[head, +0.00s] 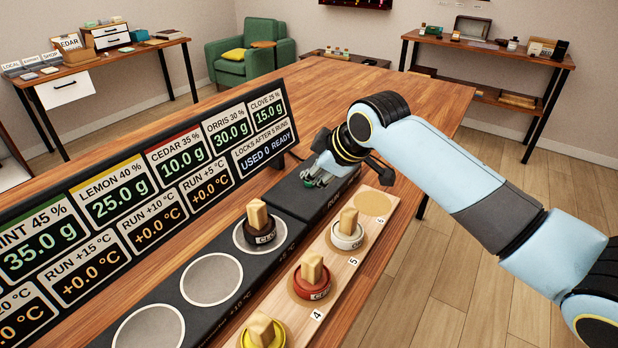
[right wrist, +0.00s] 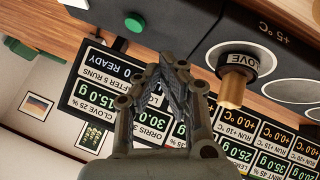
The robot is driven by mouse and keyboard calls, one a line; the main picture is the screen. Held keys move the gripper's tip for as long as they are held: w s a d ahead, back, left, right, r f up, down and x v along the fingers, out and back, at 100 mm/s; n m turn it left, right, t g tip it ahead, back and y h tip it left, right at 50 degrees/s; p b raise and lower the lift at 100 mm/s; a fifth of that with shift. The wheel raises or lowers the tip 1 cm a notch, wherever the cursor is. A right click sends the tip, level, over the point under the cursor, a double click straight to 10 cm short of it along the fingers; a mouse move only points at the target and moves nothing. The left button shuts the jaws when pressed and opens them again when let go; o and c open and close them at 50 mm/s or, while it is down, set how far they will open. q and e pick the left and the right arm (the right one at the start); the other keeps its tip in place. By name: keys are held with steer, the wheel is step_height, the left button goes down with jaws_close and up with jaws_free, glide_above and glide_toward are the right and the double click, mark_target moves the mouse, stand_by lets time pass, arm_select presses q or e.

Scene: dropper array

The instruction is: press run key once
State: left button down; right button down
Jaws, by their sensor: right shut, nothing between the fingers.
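The run key is a round green button (right wrist: 135,22) on the grey device panel (right wrist: 107,8) in the right wrist view. In the head view, my right gripper (head: 316,180) is over the far end of the dark device strip (head: 178,284), beside the RUN lettering, and largely covers the key. The right gripper also shows in the right wrist view (right wrist: 174,72); it is shut and empty, with the green button off to the left of its tips. Whether it touches anything is not clear. The display (head: 150,180) reads USED 0 READY. My left gripper is not in view.
A black clove dropper (head: 260,238) stands in a round seat of the strip, near the right gripper. White (head: 347,238), red (head: 313,285) and yellow (head: 262,334) droppers stand on the wooden rack (head: 385,208). The tabletop beyond is clear.

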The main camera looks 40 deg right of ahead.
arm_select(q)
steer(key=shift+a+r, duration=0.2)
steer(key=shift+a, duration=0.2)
arm_select(e)
steer(key=w+d+r, duration=0.1)
steer(key=w+r, duration=0.1)
steer(key=w, duration=0.1)
steer(key=w+d+r+n+t, duration=0.1)
steer(key=w+d+r, duration=0.1)
steer(key=w+r, duration=0.1)
steer(key=shift+w+d+n, duration=0.25)
steer(key=shift+w+n, duration=0.05)
steer(key=shift+w, duration=0.5)
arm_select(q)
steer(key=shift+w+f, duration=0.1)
arm_select(e)
steer(key=shift+f, duration=0.2)
